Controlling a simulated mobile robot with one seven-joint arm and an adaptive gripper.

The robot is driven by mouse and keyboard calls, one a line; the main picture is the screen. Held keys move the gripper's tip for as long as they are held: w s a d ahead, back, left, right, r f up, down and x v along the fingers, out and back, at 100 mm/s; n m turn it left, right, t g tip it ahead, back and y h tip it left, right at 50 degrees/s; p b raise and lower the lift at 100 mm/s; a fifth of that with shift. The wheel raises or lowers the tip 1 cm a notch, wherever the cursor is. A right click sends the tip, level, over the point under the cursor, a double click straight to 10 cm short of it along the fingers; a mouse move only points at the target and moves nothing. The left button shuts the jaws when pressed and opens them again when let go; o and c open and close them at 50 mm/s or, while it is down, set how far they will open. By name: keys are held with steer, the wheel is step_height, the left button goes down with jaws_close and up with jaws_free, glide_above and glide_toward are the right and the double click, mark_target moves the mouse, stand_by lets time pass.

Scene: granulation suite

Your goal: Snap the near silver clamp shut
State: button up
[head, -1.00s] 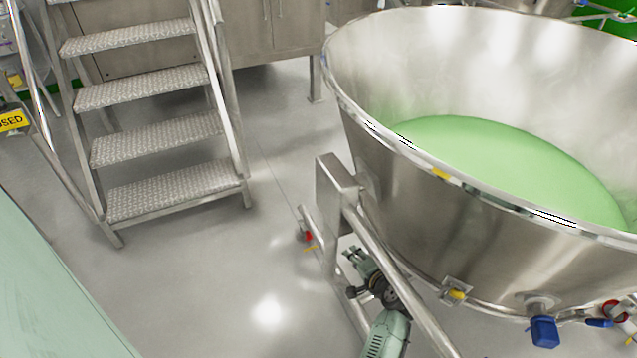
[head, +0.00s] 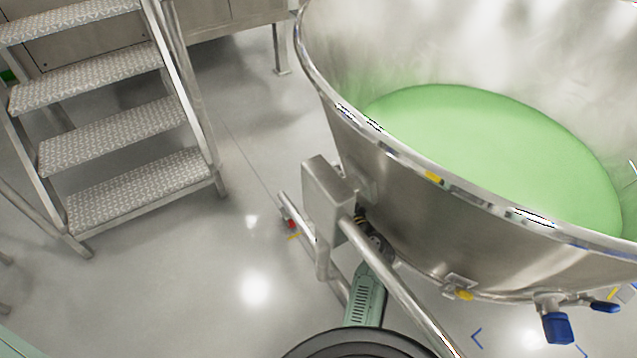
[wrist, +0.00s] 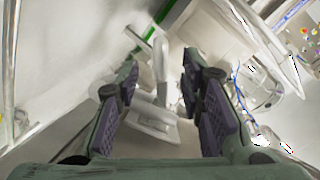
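A silver clamp (head: 458,288) with a yellow tab sits on the lower rim of the big steel bowl (head: 430,235). I cannot tell from here whether it is open or shut. My gripper (head: 374,240) is left of the clamp, low beside the bowl, partly hidden behind a slanted steel tube. In the wrist view my gripper (wrist: 162,78) is open, with its two purple-padded fingers apart. Pale metal parts (wrist: 152,118) show beyond and between the fingers; I cannot tell that they are touched. I cannot pick out the clamp in the wrist view.
The slanted steel tube (head: 400,285) and its upright block (head: 328,190) stand close to my arm. A blue-handled valve (head: 556,325) hangs at the bowl's lower right. Green material (head: 490,150) fills the bowl. Metal steps (head: 110,120) stand left, with clear floor (head: 250,260) between.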

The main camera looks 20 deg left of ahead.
steer(key=x, duration=0.5)
steer(key=shift+w+a+p, duration=0.2)
steer(key=shift+a+p, duration=0.05)
steer(key=shift+p, duration=0.05)
steer(key=shift+c, duration=0.4)
jaws_close()
